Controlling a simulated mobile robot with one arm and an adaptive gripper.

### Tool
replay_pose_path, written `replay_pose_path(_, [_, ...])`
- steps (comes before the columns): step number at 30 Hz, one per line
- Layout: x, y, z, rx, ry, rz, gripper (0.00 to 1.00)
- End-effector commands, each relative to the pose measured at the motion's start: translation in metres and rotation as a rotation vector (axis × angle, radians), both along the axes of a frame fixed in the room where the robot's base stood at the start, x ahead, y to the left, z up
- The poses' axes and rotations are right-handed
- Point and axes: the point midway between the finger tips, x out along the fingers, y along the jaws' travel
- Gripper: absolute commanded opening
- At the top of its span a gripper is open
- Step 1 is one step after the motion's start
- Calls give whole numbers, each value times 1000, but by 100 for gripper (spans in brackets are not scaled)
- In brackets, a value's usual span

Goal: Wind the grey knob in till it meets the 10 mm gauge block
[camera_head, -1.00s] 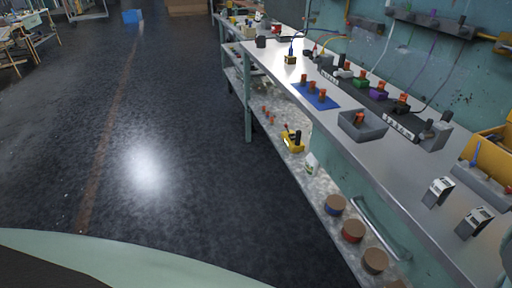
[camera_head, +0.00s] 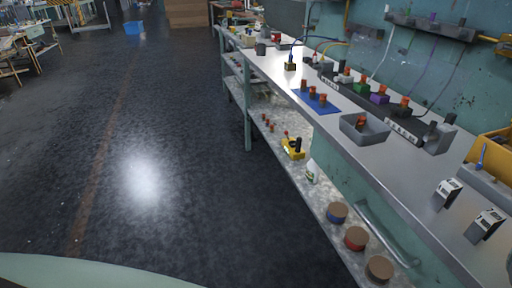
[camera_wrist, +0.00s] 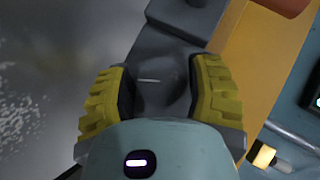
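In the wrist view, my gripper (camera_wrist: 163,92) has its two yellow ribbed fingers on either side of a dark grey rounded part with a short white line on it, which looks like the grey knob (camera_wrist: 162,72). Dark finger pads lie close along its left and right sides; whether they touch it I cannot tell. The knob's lower part is hidden by my gripper's housing. A grey body (camera_wrist: 178,22) extends behind it towards the top. I cannot make out the 10 mm gauge block. My gripper does not show in the head view.
In the wrist view, a yellow surface (camera_wrist: 262,50) lies right of the knob, with a dark panel (camera_wrist: 314,90) at the right edge. In the head view, a long bench (camera_head: 375,165) carries a grey tray (camera_head: 364,128), a blue mat (camera_head: 316,103) and a yellow bin (camera_head: 495,148).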

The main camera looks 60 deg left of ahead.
Motion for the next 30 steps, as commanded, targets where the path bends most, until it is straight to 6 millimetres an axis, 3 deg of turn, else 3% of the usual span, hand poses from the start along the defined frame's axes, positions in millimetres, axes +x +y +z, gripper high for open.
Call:
replay_pose_path(14, [-7, -4, 5, 0, -5, 0, 59])
replay_pose_path(20, [-29, -13, 15, -4, -5, -2, 59])
replay_pose_path(30, [-84, -38, 42, -2, -4, -5, 59])
